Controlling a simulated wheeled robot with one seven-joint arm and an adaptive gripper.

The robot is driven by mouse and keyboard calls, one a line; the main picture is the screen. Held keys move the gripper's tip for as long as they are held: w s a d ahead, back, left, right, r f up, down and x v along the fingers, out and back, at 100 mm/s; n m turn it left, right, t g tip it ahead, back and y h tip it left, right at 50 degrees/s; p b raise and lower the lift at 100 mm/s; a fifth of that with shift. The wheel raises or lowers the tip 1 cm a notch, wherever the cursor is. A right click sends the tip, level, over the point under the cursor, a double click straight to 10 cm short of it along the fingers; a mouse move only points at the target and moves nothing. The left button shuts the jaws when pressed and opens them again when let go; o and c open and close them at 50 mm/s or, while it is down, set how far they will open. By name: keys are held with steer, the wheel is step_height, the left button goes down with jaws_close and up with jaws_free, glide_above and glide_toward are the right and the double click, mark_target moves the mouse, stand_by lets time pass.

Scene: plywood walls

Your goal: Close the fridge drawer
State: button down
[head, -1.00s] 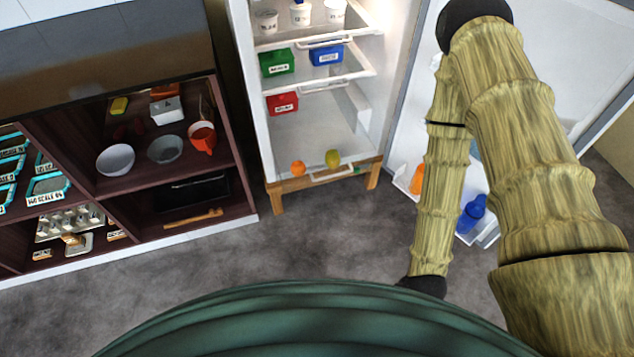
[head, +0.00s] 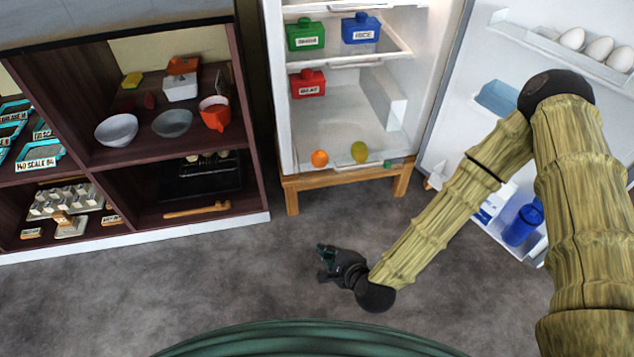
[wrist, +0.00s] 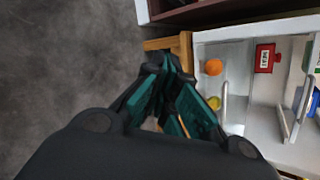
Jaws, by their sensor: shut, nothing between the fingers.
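The open fridge (head: 275,100) stands at the back centre in the head view. Its bottom drawer (head: 345,120) is pale, with a handle (head: 352,168) along its front edge, and holds an orange (head: 320,158) and a yellow-green fruit (head: 359,152). I cannot tell exactly how far it is pulled out. My gripper (head: 323,262) is shut and empty, over the floor in front of and below the drawer, apart from it. In the wrist view the fingertips (wrist: 172,64) are together, with the drawer handle (wrist: 225,100) to their right.
The fridge door (head: 490,110) hangs open on the right, with eggs and a blue bottle (head: 524,222) in its racks; my arm crosses in front. Red (head: 308,84), green (head: 305,35) and blue (head: 361,29) boxes sit inside. A dark shelf unit (head: 255,190) stands left. Grey floor between is clear.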

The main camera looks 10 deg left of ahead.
steer(key=w+a+m+t+b, duration=0.2)
steer(key=w+m+t+b, duration=0.2)
steer(key=w+m+b, duration=0.35)
steer(key=m+t+b, duration=0.4)
steer(key=m+b, duration=0.2)
steer(key=m, duration=0.1)
glide_toward(315, 162)
steer(key=shift+h, duration=0.4)
steer(key=b+x, duration=0.1)
steer(key=x, duration=0.1)
steer(key=b+x, duration=0.1)
steer(key=b, duration=0.1)
steer(key=b+x, duration=0.1)
steer(key=x, duration=0.1)
steer(key=shift+w+a+b, duration=0.25)
steer(key=shift+a+b, duration=0.1)
steer(key=shift+w+a+r, duration=0.1)
steer(key=shift+w+a, duration=0.1)
steer(key=shift+w, duration=0.5)
